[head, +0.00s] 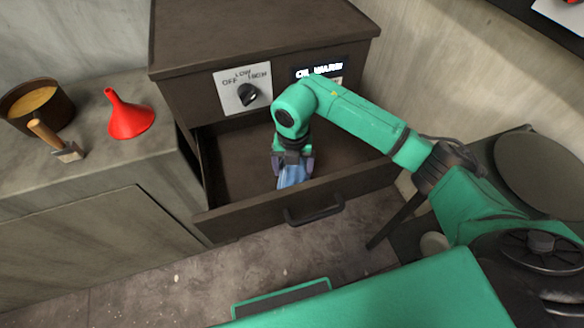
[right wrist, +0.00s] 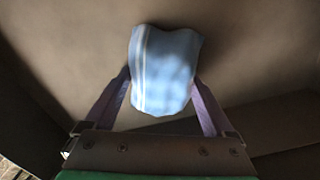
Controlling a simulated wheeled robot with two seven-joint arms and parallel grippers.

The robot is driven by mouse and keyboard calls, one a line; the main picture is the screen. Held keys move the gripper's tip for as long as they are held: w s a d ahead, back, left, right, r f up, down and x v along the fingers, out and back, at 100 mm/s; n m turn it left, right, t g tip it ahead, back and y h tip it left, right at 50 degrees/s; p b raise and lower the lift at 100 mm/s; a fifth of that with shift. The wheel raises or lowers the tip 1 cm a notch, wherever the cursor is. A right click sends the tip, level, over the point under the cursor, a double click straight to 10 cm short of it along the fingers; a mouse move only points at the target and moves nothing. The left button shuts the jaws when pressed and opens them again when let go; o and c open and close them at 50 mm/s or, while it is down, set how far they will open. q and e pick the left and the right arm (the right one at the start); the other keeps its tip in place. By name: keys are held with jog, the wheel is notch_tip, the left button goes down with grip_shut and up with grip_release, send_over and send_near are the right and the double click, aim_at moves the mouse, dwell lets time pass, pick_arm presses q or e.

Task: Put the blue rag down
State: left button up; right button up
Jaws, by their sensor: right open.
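The blue rag (head: 292,177) is inside the open drawer (head: 240,214), near its front wall. In the right wrist view the rag (right wrist: 165,70) is light blue with pale stripes and lies between the finger ends. My right gripper (head: 292,165) reaches down into the drawer over the rag. Its purple fingers (right wrist: 160,98) are spread on both sides of the rag, open. Whether the rag touches the drawer floor is hard to tell. My left gripper is not in view.
The dark cabinet has a knob (head: 248,95) on a white plate above the drawer. A drawer handle (head: 314,208) sticks out in front. On the left counter are a red funnel (head: 128,117), a brush (head: 58,143) and a pot (head: 36,105). The drawer's left part is clear.

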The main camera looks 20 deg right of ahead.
aim_at(294, 168)
notch_tip(294, 168, up, 12)
jog(key=shift+d+b, duration=0.2)
jog(key=shift+b, duration=0.1)
jog(key=shift+a+r, duration=0.1)
jog(key=shift+r, duration=0.05)
